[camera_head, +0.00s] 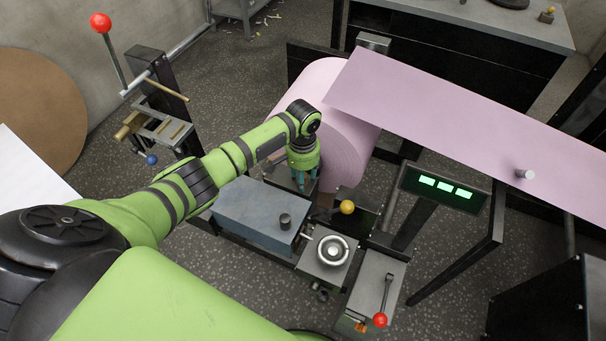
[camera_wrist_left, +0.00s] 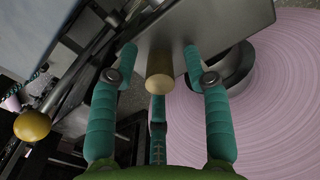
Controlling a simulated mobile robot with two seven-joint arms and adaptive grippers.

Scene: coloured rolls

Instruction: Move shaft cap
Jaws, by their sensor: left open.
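My left gripper (camera_head: 303,178), with teal fingers, points down beside the near end of the large pink roll (camera_head: 345,145). In the left wrist view my left gripper (camera_wrist_left: 160,55) is open, its fingers spread around a brass-coloured round knob (camera_wrist_left: 160,88) on a grey metal plate (camera_wrist_left: 215,20). I cannot tell whether they touch it. A round metal piece (camera_wrist_left: 232,70) sits at the centre of the roll's end, behind the right finger. Which piece is the shaft cap is not certain. A small pale metal cylinder (camera_head: 525,174) stands on the pink sheet (camera_head: 450,120).
A yellow ball-tipped lever (camera_head: 347,207) is close to the gripper, also in the wrist view (camera_wrist_left: 32,126). A blue-grey box (camera_head: 255,212), handwheel (camera_head: 333,251), red-knobbed lever (camera_head: 381,319) and green-lit panel (camera_head: 446,187) stand nearby. Open floor (camera_head: 245,85) lies behind my arm.

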